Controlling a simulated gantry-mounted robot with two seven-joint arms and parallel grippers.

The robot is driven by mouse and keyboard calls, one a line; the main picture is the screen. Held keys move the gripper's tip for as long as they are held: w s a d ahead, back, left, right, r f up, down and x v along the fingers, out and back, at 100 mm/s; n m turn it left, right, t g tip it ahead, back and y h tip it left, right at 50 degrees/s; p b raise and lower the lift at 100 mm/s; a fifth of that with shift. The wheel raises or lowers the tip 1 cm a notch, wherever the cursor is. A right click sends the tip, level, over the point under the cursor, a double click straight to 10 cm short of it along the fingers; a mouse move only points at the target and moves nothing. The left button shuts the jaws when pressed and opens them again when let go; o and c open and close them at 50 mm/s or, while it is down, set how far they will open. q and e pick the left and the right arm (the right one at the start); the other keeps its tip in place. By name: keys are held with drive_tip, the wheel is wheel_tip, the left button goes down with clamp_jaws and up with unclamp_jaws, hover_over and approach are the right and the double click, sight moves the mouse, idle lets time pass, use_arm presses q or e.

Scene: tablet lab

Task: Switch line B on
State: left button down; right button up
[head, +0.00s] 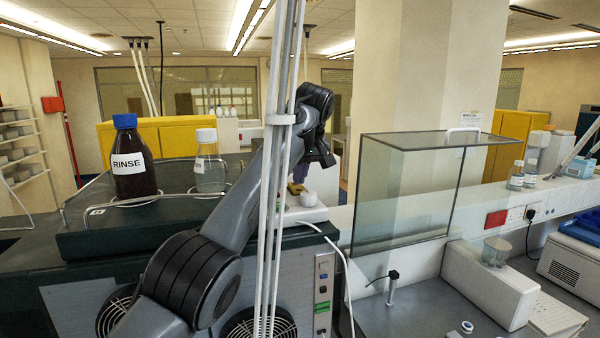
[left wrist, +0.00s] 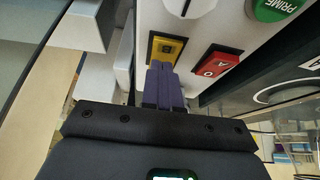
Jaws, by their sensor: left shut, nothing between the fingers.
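My left gripper (left wrist: 162,68) has purple fingers, shut together and empty. In the left wrist view its fingertips are at the near edge of the yellow rocker switch marked B (left wrist: 166,48). I cannot tell whether they touch it. A red rocker switch marked A (left wrist: 217,64) sits beside it on the same white panel (left wrist: 205,35). In the head view my left gripper (head: 298,175) points down over the small white unit, largely hidden behind my arm and the white tubes. My right gripper is in neither view.
A green PRIME button (left wrist: 274,8) and a white knob (left wrist: 190,5) share the panel. A brown RINSE bottle (head: 131,165) and a clear bottle (head: 208,170) stand on the dark machine top. A glass enclosure (head: 415,195) stands to the right.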

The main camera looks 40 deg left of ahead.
use_arm(q)
drive_tip(key=r+p, duration=0.4)
drive_tip(key=r, duration=0.1)
drive_tip(key=shift+s+d+p, duration=0.2)
drive_tip(key=shift+d+p, duration=0.15)
drive_tip(key=shift+p, duration=0.05)
wheel_tip(320, 180, up, 7)
drive_tip(key=p, duration=0.2)
hover_over(301, 190)
drive_tip(key=s+d, duration=0.2)
drive_tip(key=d, duration=0.2)
drive_tip(key=shift+s+r, duration=0.2)
drive_tip(key=shift+r, duration=0.1)
drive_tip(key=shift+s+a, duration=0.1)
